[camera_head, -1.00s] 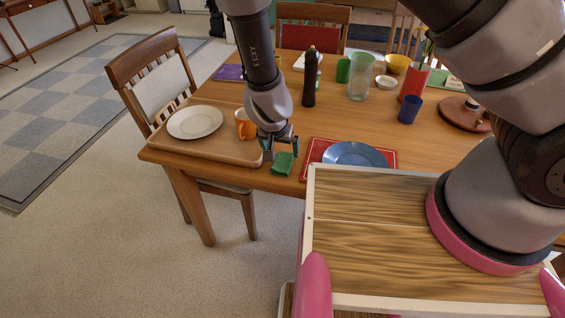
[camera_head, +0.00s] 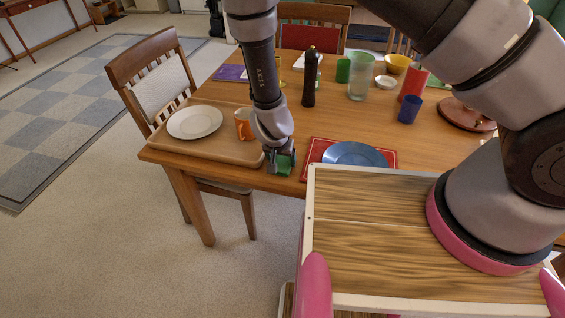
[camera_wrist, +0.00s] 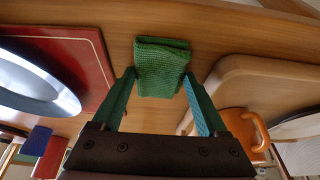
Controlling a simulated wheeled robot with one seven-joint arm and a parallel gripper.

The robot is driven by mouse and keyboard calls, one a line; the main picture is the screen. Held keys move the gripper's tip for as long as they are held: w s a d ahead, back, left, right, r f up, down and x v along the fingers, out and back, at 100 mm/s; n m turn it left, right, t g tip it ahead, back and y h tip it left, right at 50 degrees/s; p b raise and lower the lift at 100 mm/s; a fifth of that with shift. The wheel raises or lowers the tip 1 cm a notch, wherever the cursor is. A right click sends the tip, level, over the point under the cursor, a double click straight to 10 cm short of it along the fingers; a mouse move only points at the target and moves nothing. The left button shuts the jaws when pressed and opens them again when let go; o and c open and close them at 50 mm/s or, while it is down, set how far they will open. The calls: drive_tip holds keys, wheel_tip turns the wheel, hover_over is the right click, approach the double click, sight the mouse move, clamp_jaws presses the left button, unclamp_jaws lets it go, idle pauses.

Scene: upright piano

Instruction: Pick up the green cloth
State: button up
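The green cloth (camera_wrist: 161,68) is a small folded piece lying on the wooden table near its front edge. In the head view a part of the cloth (camera_head: 285,164) shows beside my gripper (camera_head: 279,163), which hides the rest. In the wrist view my gripper (camera_wrist: 160,88) is open, its two teal fingers apart. The near part of the cloth lies between the fingertips, and the rest extends beyond them. I cannot tell whether the fingers touch it.
A wooden tray (camera_head: 231,148) with a white plate (camera_head: 195,122) and an orange mug (camera_head: 243,125) is left of my gripper. A red placemat (camera_head: 314,151) with a blue plate (camera_head: 355,154) is close on the right. A dark pepper mill (camera_head: 309,80) stands behind.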

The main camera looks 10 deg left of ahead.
sight(282, 161)
drive_tip(key=c, duration=0.7)
drive_tip(key=shift+c, duration=0.2)
drive_tip(key=shift+r, duration=0.15)
wheel_tip(282, 161, up, 10)
